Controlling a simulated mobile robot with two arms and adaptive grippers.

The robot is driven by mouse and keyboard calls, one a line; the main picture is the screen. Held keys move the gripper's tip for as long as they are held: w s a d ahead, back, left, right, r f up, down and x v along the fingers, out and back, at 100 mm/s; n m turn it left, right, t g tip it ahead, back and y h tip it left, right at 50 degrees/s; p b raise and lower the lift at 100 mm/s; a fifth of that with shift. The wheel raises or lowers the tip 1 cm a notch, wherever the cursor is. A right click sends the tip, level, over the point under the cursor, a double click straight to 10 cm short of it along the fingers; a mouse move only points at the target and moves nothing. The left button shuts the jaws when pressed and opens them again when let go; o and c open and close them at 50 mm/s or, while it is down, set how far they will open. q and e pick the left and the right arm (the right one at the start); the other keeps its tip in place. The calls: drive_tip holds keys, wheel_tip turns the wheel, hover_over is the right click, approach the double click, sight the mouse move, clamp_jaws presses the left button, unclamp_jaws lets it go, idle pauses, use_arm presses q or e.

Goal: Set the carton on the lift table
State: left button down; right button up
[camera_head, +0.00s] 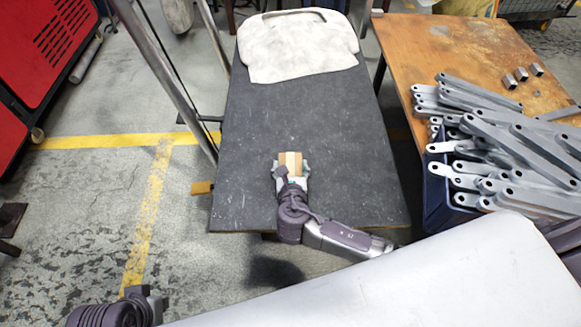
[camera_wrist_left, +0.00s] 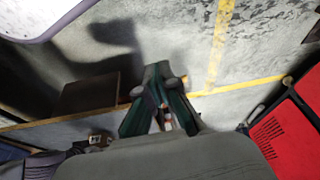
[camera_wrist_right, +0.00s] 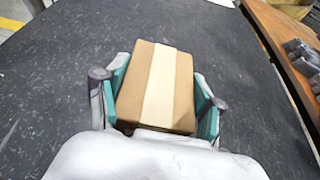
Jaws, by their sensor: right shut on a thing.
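The carton (camera_head: 291,160) is a small brown box with a pale tape strip along its middle. It is on or just above the dark top of the lift table (camera_head: 330,130); I cannot tell whether it touches. My right gripper (camera_head: 291,172) is shut on the carton, with a teal-lined finger on each side of it. In the right wrist view the carton (camera_wrist_right: 157,88) fills the space between the fingers. My left gripper (camera_head: 140,292) is low at the bottom left, away from the table. The left wrist view shows its fingers (camera_wrist_left: 160,120) close together; their exact gap is unclear.
A rusty-brown table (camera_head: 450,50) stands at right, with many galvanized brackets (camera_head: 500,140) heaped over a blue bin (camera_head: 436,195). A red cabinet (camera_head: 45,50) stands far left. The dark tabletop's middle is clear.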

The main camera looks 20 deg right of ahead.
drive_tip(key=o, duration=1.4)
drive_tip(key=shift+f, duration=0.1)
drive_tip(key=shift+c, duration=0.2)
